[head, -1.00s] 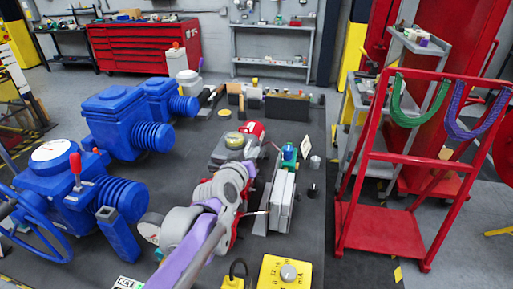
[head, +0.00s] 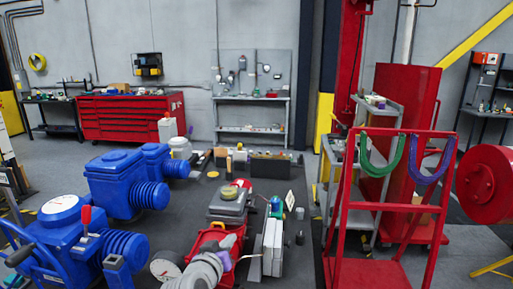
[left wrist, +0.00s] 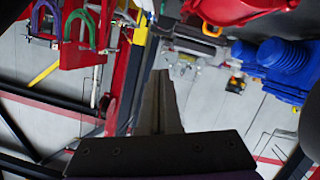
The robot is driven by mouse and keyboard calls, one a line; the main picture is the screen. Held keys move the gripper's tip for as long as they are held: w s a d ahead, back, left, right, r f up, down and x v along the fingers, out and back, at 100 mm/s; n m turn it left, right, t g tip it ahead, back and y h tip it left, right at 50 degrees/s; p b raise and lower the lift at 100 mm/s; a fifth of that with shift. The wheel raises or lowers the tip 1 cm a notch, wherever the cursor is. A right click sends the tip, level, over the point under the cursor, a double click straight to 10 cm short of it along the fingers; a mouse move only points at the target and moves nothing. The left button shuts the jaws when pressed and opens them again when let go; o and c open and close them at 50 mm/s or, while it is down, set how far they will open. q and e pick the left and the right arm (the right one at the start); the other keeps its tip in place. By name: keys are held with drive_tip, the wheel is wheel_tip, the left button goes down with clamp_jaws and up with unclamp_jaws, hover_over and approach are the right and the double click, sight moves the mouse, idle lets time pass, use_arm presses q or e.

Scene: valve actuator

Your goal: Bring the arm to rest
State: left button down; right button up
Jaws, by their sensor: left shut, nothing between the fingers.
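My left arm comes in at the bottom middle of the head view, with pale grey links and a purple part. My left gripper shows clearly in the left wrist view (left wrist: 160,90), its fingers together and empty. In the head view its fingertips are not clear. The arm is over the near part of the dark floor area, beside a red piece of equipment (head: 208,240) and left of upright pale plates (head: 271,246). Whether it touches either one I cannot tell. My right gripper is in no view.
Blue valve actuators (head: 118,184) stand at the left, with a dial-topped one (head: 62,222) nearer. A red cart (head: 368,272) with green and purple slings is at the right. A red tool cabinet (head: 130,117) stands at the back. Some dark floor is bare in the middle.

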use_arm(q)
drive_tip(key=s+a+f+g, duration=0.1)
drive_tip(key=s+f, duration=0.3)
drive_tip(key=s+a+f+m+g, duration=0.1)
drive_tip(key=s+a+f+g, duration=0.1)
drive_tip(key=s, duration=0.3)
drive_tip(key=s+a+f+g+y, duration=0.1)
drive_tip(key=s+f, duration=0.4)
drive_tip(key=shift+a+f+m+g, duration=0.3)
drive_tip(key=shift+a+g, duration=0.05)
drive_tip(key=shift+g, duration=0.05)
drive_tip(key=s+a+f+g+y, duration=0.1)
drive_tip(key=s+a+f+g, duration=0.1)
drive_tip(key=s+f, duration=0.2)
drive_tip(key=s+a+f+g+y, duration=0.1)
drive_tip(key=s+f, duration=0.4)
drive_tip(key=s, duration=0.5)
drive_tip(key=a+g, duration=0.1)
drive_tip(key=a, duration=0.1)
drive_tip(key=shift+a+f+y, duration=0.25)
drive_tip(key=shift+a+y, duration=0.05)
drive_tip(key=shift+a, duration=0.05)
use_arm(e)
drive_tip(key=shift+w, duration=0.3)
use_arm(q)
drive_tip(key=shift+s, duration=0.15)
